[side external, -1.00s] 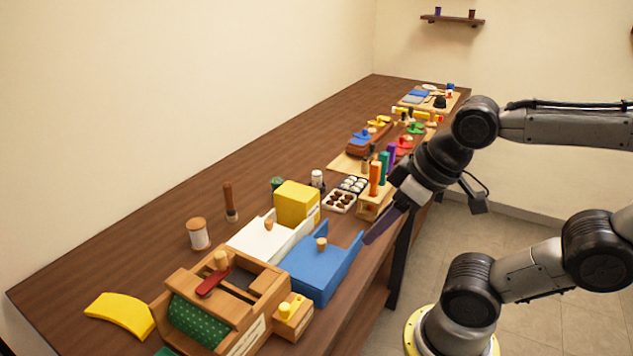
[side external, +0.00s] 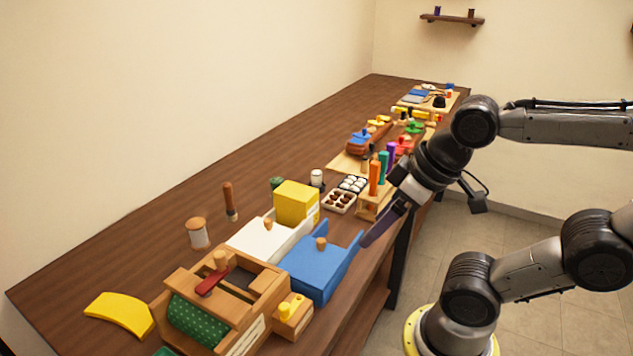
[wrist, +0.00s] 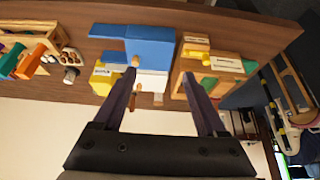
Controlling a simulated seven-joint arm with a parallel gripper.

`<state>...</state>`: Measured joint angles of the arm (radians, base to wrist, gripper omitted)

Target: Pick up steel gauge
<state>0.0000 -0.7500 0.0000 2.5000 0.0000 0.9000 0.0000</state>
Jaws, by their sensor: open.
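I cannot pick out a steel gauge with certainty in either view. My gripper (side external: 378,228) is above the front edge of the bench, right of the blue box, with purple fingers pointing down and left. In the wrist view my gripper (wrist: 160,75) is open, its two fingers spread with nothing held between them. The blue box (side external: 318,270) with a round wooden knob stands beside the white box (side external: 258,240). In the wrist view the blue box (wrist: 150,45) lies beyond the fingertips.
A wooden fixture (side external: 262,312) with a green roll and red lever stands at the near end of the bench. A yellow block (side external: 296,203), a rack with colored handles (side external: 374,205) and a brown-and-white tray (side external: 341,202) stand close by. The bench's back left strip (side external: 150,245) is mostly clear.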

